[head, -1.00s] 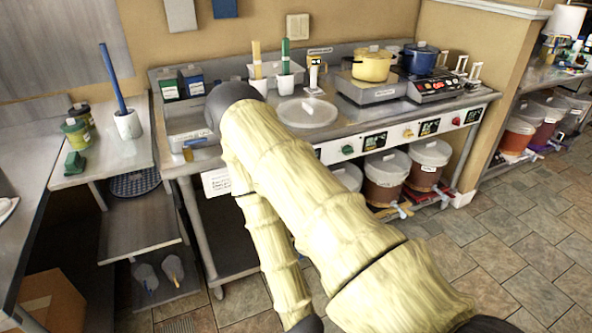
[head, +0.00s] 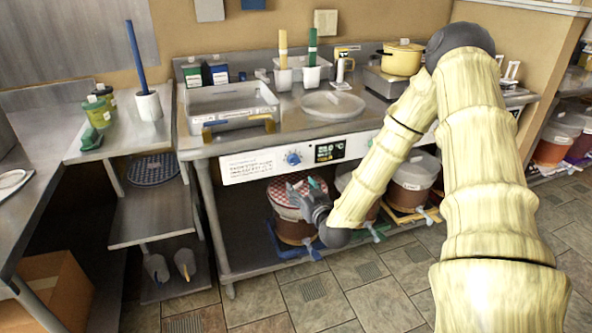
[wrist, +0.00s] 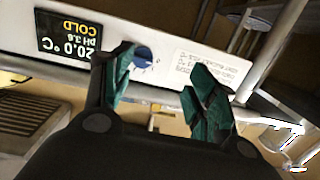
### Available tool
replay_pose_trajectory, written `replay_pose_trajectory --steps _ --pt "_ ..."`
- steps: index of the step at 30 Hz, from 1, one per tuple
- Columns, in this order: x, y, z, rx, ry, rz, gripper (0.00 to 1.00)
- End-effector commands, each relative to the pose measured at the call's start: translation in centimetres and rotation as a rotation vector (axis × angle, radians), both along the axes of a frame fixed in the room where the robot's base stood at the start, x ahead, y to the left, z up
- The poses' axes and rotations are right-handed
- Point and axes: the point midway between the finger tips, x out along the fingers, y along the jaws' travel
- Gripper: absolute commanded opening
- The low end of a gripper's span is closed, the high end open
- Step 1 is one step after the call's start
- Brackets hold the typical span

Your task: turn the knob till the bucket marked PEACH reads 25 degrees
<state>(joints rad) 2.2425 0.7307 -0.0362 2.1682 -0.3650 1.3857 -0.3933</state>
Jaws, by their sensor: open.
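A blue knob (head: 293,157) sits on the white front panel under the counter; it also shows in the wrist view (wrist: 143,55). Beside it a dark display (head: 330,150) reads 20.0 °C, pH 3.6, COLD, upside down in the wrist view (wrist: 72,36). Below the knob stands a bucket with a red checked cover (head: 296,230); no PEACH mark is legible on any bucket. My gripper (head: 304,186) is low, just below and in front of the knob. Its teal fingers (wrist: 162,60) are apart and empty, and the knob shows beyond them.
Lidded buckets (head: 410,190) with taps stand on the low shelf to the right. The counter holds a metal basin (head: 235,104), a round lid (head: 333,104) and a yellow pot (head: 402,58). A printed notice (head: 245,165) is left of the knob. Tiled floor in front is open.

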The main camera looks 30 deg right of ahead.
Motion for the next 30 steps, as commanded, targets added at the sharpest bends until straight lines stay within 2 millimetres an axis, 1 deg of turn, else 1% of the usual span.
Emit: replay_pose_trajectory --steps 1,3,6,11,24,30 --pt "0.2 -0.9 0.5 -0.005 -0.034 -0.014 0.58" --pt "0.4 -1.7 1.4 -0.014 -0.064 -0.027 0.58" --pt "0.7 -2.4 2.1 -0.022 -0.088 -0.038 0.58" --pt "1.7 -2.8 2.2 -0.026 -0.094 -0.040 0.58" --pt "8.3 -4.3 2.2 -0.024 -0.093 -0.040 0.58" --pt "10.3 -4.8 2.2 -0.024 -0.092 -0.039 0.58"
